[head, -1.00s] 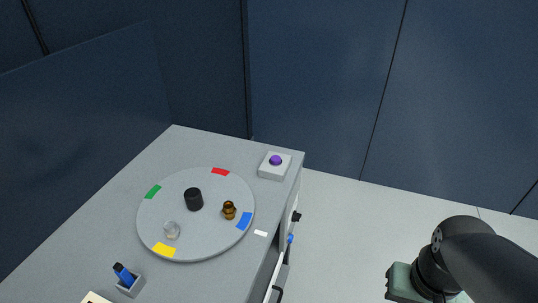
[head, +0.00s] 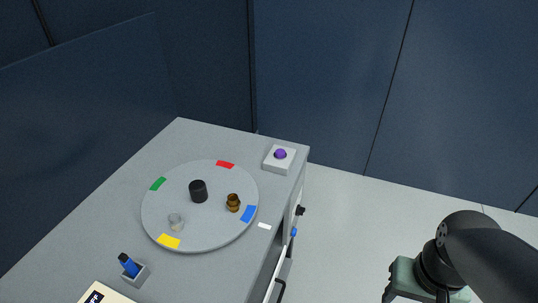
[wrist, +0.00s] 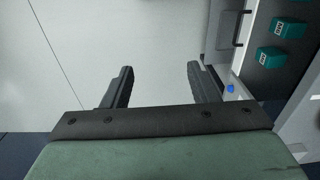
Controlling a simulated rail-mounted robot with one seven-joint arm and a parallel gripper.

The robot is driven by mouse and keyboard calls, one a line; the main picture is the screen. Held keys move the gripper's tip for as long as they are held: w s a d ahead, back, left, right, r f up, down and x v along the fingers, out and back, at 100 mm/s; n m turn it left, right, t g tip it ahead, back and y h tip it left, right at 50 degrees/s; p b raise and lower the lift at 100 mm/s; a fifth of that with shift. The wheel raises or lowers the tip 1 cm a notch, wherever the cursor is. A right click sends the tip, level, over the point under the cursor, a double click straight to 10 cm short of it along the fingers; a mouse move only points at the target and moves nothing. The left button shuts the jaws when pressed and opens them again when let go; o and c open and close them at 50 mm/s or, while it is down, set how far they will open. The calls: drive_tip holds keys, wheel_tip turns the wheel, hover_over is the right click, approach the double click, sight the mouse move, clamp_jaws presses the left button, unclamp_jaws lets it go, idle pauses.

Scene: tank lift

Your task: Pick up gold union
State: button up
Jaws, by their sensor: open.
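The gold union (head: 233,203) is a small brown-gold fitting standing on a round grey turntable (head: 210,238), at its right side near the blue mark. My gripper (wrist: 160,80) is open and empty in the wrist view, its two dark fingers apart over pale floor. In the head view only my wrist and the green gripper body show at the lower right, well to the right of the table and apart from the union. The fingertips are cut off at the bottom edge there. The union is not in the wrist view.
A black cylinder (head: 198,191) and a clear piece (head: 176,222) also stand on the turntable. A purple button box (head: 279,160) and a blue item in a holder (head: 133,270) are on the table. An open drawer in the wrist view holds teal boxes (wrist: 288,28).

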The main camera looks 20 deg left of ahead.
drive_tip(key=w+a+r+n, duration=0.4)
drive_tip(key=w+a+r, duration=0.2)
drive_tip(key=w+a, duration=0.15)
wheel_tip(320, 180, up, 10)
drive_tip(key=n, duration=1.4)
hover_over(233, 197)
drive_tip(key=f, duration=1.1)
drive_tip(key=shift+w+a+f, duration=0.2)
drive_tip(key=shift+a+f, duration=0.1)
drive_tip(key=shift+f, duration=0.1)
drive_tip(key=shift+s+d+f+p, duration=0.15)
drive_tip(key=shift+f+p, duration=0.15)
drive_tip(key=shift+f, duration=1.1)
drive_tip(key=shift+s+d+f+p, duration=0.1)
drive_tip(key=shift+f+p, duration=0.15)
drive_tip(key=shift+f, duration=1.1)
drive_tip(key=c, duration=1.1)
